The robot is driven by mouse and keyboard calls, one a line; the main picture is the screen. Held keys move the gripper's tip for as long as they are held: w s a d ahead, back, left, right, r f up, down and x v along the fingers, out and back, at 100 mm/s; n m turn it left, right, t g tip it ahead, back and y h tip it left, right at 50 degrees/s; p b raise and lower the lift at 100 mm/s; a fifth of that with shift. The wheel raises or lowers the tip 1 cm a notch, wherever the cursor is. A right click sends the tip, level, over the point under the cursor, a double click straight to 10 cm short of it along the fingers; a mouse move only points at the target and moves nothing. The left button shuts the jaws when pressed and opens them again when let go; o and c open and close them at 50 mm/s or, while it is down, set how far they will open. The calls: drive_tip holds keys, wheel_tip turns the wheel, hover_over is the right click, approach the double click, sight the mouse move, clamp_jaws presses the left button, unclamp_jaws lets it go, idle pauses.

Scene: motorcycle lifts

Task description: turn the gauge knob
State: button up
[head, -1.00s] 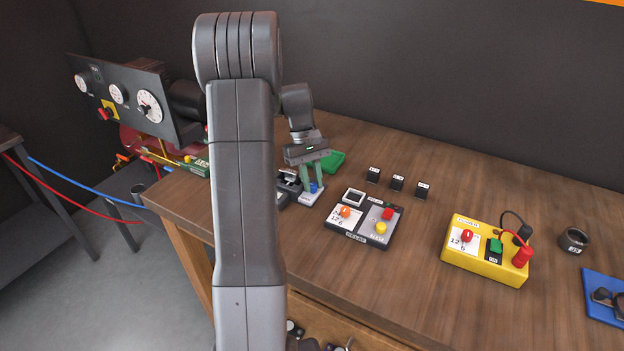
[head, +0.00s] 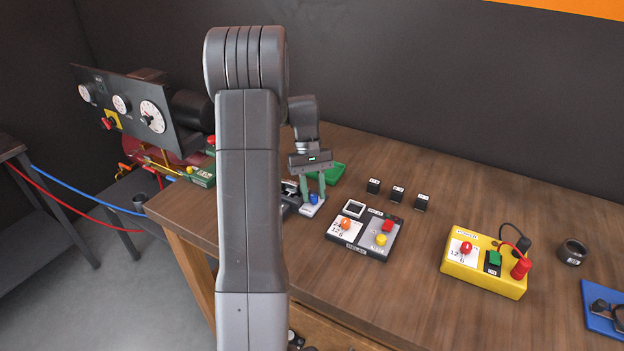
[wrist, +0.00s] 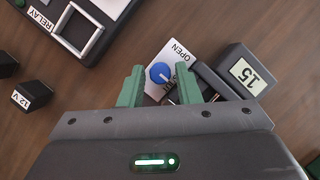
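A small blue knob (wrist: 160,73) with a white mark sits on a light plate labelled OPEN (wrist: 180,58). The knob also shows in the head view (head: 314,199), near the table's left part. In the head view my gripper (head: 314,192) points down over the plate. I cannot tell whether a finger touches the knob.
A relay box (head: 360,248) with coloured knobs lies right of the gripper. Small black blocks (head: 397,194) and a green tray (head: 332,172) are close by. A yellow box (head: 470,275) stands further right. A panel with round dials (head: 122,103) is at the left.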

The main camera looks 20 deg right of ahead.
drive_tip(key=v, duration=1.3)
drive_tip(key=shift+r+b, duration=0.25)
drive_tip(key=shift+b, duration=0.1)
drive_tip(key=p+x, duration=0.1)
drive_tip(key=x, duration=1.2)
drive_tip(key=shift+s+f, duration=0.1)
drive_tip(key=shift+f, duration=0.3)
drive_tip(key=shift+f+b, duration=0.1)
drive_tip(key=shift+b, duration=0.25)
drive_tip(key=shift+n, duration=0.4)
drive_tip(key=shift+r, duration=0.2)
